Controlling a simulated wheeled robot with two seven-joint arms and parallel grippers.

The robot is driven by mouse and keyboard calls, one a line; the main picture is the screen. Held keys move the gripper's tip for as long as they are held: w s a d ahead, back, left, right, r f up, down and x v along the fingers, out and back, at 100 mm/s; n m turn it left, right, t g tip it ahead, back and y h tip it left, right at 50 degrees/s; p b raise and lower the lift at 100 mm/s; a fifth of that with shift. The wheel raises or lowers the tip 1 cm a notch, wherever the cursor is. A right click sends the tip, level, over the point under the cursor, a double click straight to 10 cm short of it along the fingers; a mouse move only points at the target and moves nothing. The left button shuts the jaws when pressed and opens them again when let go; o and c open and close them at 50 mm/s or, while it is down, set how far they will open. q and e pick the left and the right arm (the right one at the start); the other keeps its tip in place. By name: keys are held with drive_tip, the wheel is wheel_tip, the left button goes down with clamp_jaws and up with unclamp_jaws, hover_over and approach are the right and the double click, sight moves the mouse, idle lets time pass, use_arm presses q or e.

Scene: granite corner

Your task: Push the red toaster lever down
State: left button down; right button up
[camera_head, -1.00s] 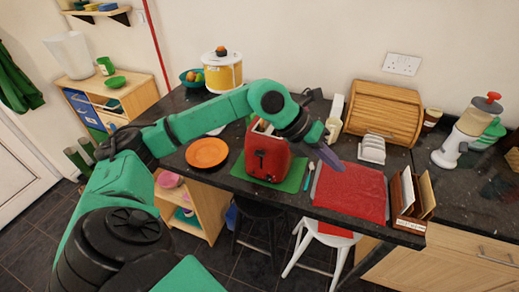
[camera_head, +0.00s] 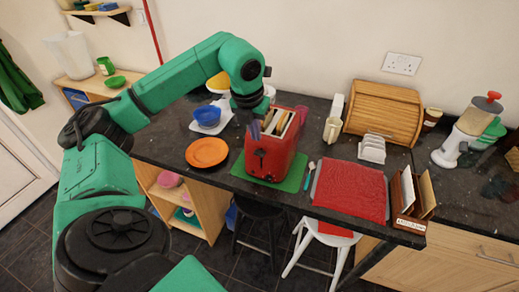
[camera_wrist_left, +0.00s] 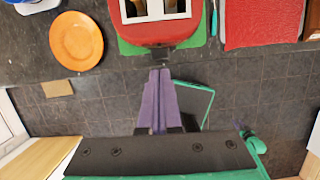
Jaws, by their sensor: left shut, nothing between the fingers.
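The red toaster (camera_head: 280,152) stands on a green mat (camera_head: 236,166) on the dark counter, with slices of bread in its top slots. A small dark lever (camera_head: 260,153) shows on its front face. My left gripper (camera_head: 254,130) is shut and empty, its purple fingers pointing down at the toaster's front upper edge. In the left wrist view the finger tips (camera_wrist_left: 159,72) are close under the dark lever (camera_wrist_left: 160,55) at the toaster's front (camera_wrist_left: 158,33). I cannot tell whether they touch it. My right gripper is not in view.
An orange plate (camera_head: 207,152) and a blue bowl (camera_head: 207,116) are left of the toaster. A wooden bread box (camera_head: 384,112) stands behind.

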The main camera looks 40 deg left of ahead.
sight(259, 153)
use_arm(q)
drive_tip(key=b+x, duration=0.3)
drive_tip(key=x, duration=0.3)
drive_tip(key=shift+b, duration=0.35)
drive_tip(key=shift+w+f, duration=0.15)
drive_tip(key=shift+f, duration=0.25)
drive_tip(key=shift+b, duration=0.3)
drive_tip(key=s+f+b, duration=0.3)
drive_tip(key=f+b, duration=0.2)
drive_tip(key=b, duration=0.1)
drive_tip(key=shift+d+f, duration=0.2)
drive_tip(key=shift+d, duration=0.25)
drive_tip(key=shift+r, duration=0.1)
